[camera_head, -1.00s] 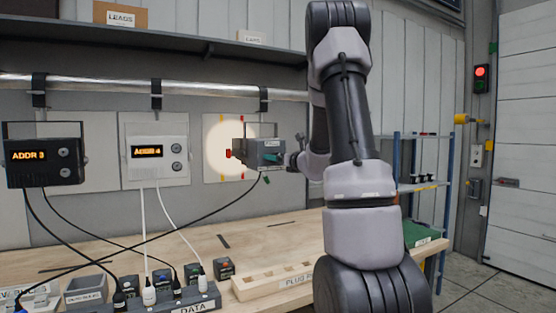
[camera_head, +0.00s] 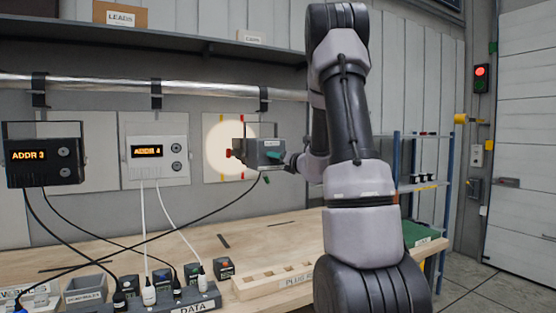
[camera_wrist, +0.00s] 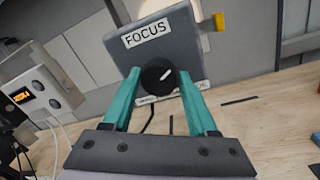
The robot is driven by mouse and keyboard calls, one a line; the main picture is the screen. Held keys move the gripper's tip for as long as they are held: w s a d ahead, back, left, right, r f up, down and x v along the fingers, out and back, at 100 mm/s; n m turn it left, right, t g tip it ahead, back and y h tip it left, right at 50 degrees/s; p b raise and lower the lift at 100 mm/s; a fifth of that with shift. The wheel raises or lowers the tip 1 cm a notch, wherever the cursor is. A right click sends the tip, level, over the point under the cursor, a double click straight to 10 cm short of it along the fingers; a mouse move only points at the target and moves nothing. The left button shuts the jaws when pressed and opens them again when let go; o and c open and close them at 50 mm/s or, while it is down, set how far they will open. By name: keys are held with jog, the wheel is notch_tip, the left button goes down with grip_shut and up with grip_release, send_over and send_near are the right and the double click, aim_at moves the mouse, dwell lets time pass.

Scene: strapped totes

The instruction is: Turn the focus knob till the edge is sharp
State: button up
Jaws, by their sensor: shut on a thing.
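A grey lamp housing (camera_head: 258,152) hangs from the pipe in front of a pale panel. In the head view my gripper (camera_head: 274,156) is at the housing's right end. A round light spot (camera_head: 226,140) shows on the panel behind the housing; its edge looks fairly crisp.
Two boxes with displays, one black (camera_head: 43,160) and one white (camera_head: 158,152), hang to the left. Cables run to a DATA strip (camera_head: 195,305) on the bench. A plug rack (camera_head: 270,280) sits at the front. Bench space below the housing is mostly clear.

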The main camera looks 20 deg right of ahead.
jog(key=o, duration=1.4)
jog(key=shift+c, duration=0.2)
jog(key=shift+s, duration=0.1)
jog(key=s+d, duration=0.1)
jog(key=s, duration=0.9)
jog(key=shift+s+f, duration=0.15)
jog(key=shift+s, duration=0.15)
jog(key=shift+d, duration=0.1)
